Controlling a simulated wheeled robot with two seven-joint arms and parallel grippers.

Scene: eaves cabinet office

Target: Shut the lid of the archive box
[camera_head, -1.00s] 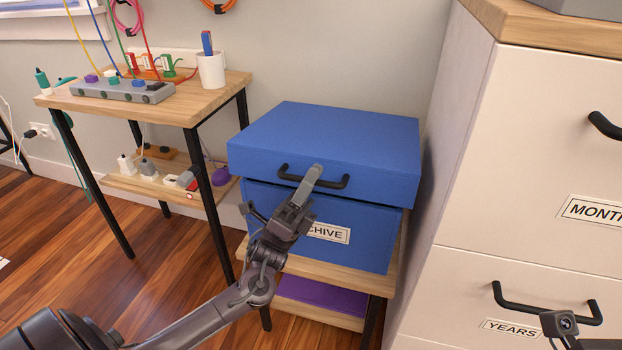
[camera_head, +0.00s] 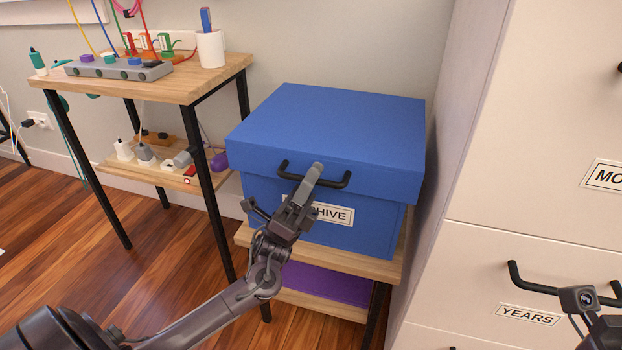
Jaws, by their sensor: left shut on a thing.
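The blue archive box (camera_head: 375,232) stands on a small wooden stand, with an "ARCHIVE" label on its front. Its blue lid (camera_head: 335,125) lies down over the box, and no dark gap shows along its front edge. A black bar handle (camera_head: 335,182) sits on the lid's front. My left gripper (camera_head: 316,172) is at the handle, shut on it, and covers part of the label.
A wooden stand (camera_head: 360,262) with a purple item (camera_head: 325,283) on its lower shelf carries the box. A desk (camera_head: 190,88) with a power strip (camera_head: 118,69) and a white cup (camera_head: 211,48) stands left. A cream cabinet (camera_head: 480,190) stands close on the right.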

